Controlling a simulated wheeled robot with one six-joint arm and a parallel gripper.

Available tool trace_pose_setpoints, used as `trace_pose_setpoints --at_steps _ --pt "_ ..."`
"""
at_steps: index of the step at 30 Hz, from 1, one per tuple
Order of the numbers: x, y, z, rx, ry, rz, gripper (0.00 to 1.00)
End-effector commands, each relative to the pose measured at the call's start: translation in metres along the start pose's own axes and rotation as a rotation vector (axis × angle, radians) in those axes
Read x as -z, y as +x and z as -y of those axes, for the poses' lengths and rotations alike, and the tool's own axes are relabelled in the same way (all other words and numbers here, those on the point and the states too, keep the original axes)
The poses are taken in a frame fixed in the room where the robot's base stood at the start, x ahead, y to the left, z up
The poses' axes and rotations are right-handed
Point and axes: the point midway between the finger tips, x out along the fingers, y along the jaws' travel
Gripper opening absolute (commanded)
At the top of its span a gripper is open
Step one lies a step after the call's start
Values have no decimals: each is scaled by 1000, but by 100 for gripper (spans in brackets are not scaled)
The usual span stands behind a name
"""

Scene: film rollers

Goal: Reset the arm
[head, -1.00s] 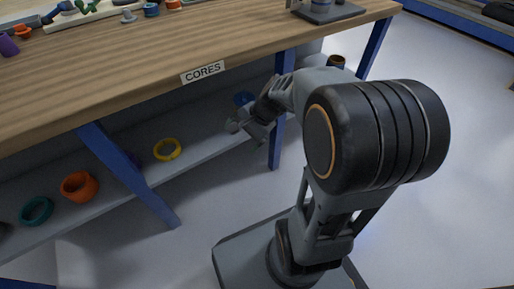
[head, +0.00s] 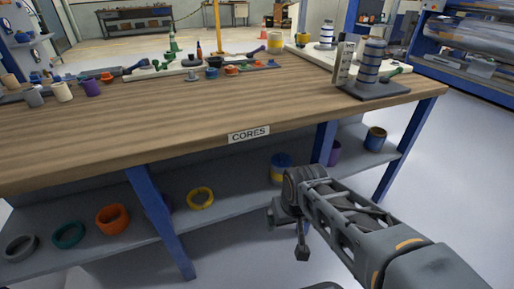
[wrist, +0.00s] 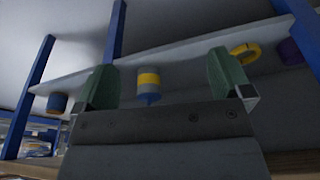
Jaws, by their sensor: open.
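My arm reaches in from the lower right of the head view. My gripper (head: 287,232) hangs in front of the lower shelf, below the table edge. In the wrist view its two green-padded fingers (wrist: 164,85) stand wide apart with nothing held between them. A blue and yellow core (wrist: 149,78) shows beyond the gap, on the shelf. That core (head: 282,168) also shows in the head view, just above my gripper and partly behind it.
The wooden table (head: 180,112) carries several small parts and a stand with a striped roller (head: 370,65) at right. Its lower shelf (head: 235,195) holds several rings, including a yellow one (head: 200,198) and an orange one (head: 112,218). Blue legs (head: 160,220) stand close by. Floor is clear at right.

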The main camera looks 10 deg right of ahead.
Motion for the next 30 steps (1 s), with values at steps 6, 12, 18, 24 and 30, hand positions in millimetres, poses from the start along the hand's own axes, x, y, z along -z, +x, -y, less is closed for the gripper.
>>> trace_pose_setpoints --at_steps 6,12,18,24,30 --pt "10 -46 -2 -7 6 6 97" --pt "22 -112 -6 -18 15 18 97" --pt "38 -192 -11 -36 27 31 97" --pt "52 -271 -16 -52 41 46 97" --pt "73 -344 -7 -30 16 -12 97"
